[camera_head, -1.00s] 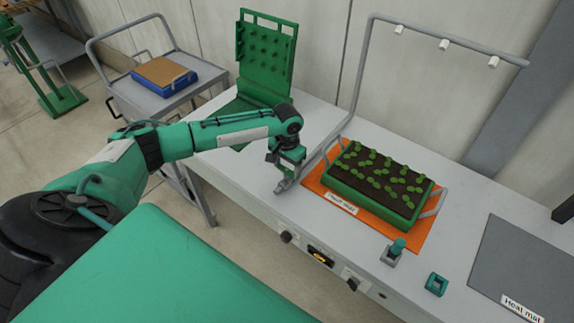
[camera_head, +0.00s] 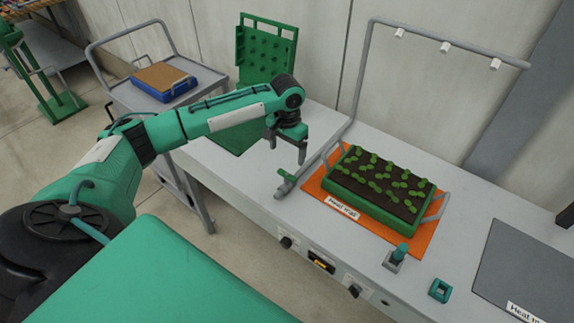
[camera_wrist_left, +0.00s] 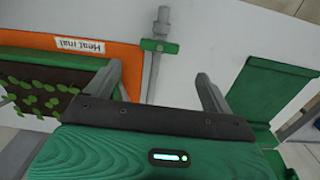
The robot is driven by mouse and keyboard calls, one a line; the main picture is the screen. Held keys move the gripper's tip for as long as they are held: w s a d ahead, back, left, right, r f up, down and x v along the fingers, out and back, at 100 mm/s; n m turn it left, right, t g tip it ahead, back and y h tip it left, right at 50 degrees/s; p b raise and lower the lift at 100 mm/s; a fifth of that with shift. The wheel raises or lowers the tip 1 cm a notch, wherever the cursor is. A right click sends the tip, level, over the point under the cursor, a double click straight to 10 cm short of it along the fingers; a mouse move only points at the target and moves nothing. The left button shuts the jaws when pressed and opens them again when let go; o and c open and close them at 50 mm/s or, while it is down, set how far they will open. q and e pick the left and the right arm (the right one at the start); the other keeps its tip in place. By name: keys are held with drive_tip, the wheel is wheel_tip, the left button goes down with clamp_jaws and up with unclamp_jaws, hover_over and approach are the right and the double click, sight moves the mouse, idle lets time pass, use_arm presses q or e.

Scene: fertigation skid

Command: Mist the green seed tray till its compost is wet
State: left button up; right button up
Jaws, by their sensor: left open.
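The green seed tray (camera_head: 372,210) holds dark compost with several small seedlings and sits on an orange heat mat (camera_head: 418,243). I see no spray, and cannot tell whether the compost is wet. A grey mist pipe (camera_head: 358,70) with several white nozzles rises behind the tray. At its front end is a valve with a green lever (camera_head: 287,175), also in the left wrist view (camera_wrist_left: 159,46). My left gripper (camera_head: 287,152) is open and empty, above and just behind the lever, apart from it. My right gripper is out of view.
A green pegboard stand (camera_head: 265,50) is at the bench's back left. A small teal-topped fitting (camera_head: 396,253) and a teal square block (camera_head: 439,289) sit at the front. A grey heat mat (camera_head: 525,270) lies at right. A trolley (camera_head: 125,92) stands left.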

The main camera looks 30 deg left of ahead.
use_arm(q)
drive_tip(key=shift+r+b, duration=0.3)
drive_tip(key=shift+r, duration=2.05)
drive_tip(key=shift+d+f, duration=0.1)
